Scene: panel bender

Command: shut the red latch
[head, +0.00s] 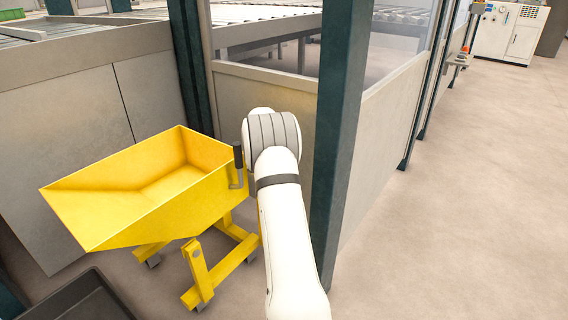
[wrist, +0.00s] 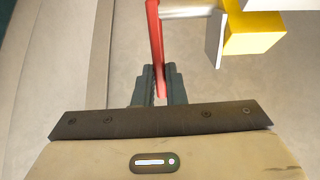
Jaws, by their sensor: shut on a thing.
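The red latch (wrist: 155,40) is a narrow red bar in the wrist view, running from the top edge down between my fingers. My gripper (wrist: 160,92) is shut on its lower end. A light metal rod (wrist: 186,12) meets the bar near the top and leads right to a yellow block with a grey plate. In the head view my white arm reaches to the right side of the yellow tipping cart (head: 130,205); the latch and my fingers are hidden there behind the arm.
A dark green post (head: 342,130) stands just right of my arm, with grey panels (head: 265,120) behind. A black handle (head: 238,165) is on the cart's right side. A dark tray (head: 75,300) is at lower left. Open floor (head: 470,200) lies to the right.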

